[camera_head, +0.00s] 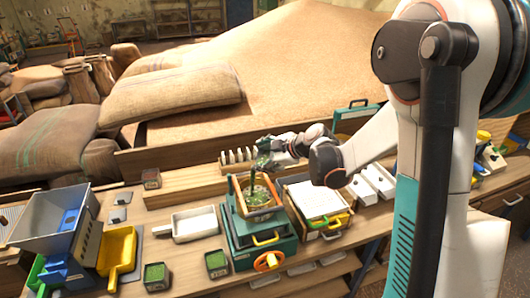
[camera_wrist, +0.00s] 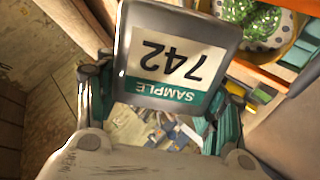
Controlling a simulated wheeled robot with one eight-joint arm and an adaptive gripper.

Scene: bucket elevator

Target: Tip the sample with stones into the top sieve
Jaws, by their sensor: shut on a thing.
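My gripper (camera_wrist: 165,95) is shut on a grey sample tin (camera_wrist: 180,50) whose label, upside down in the wrist view, reads "SAMPLE 742". In the head view my gripper (camera_head: 276,150) is above the top sieve (camera_head: 258,205), which sits in a green sieving machine (camera_head: 243,233) with an orange knob. The held tin is small and partly hidden there. Green grains show in a vertical streak between the tin and the sieve. In the wrist view the round sieve (camera_wrist: 284,35) holds green grains at the top right. The tin's inside is hidden, so I cannot see the stones.
Two tins of green material (camera_head: 157,276) (camera_head: 217,264) stand on the bench left of the machine. A white tray (camera_head: 195,223), yellow scoop (camera_head: 118,251) and grey hopper (camera_head: 50,215) stand farther left. A white-topped box (camera_head: 316,199) stands close right. Sacks and grain lie behind.

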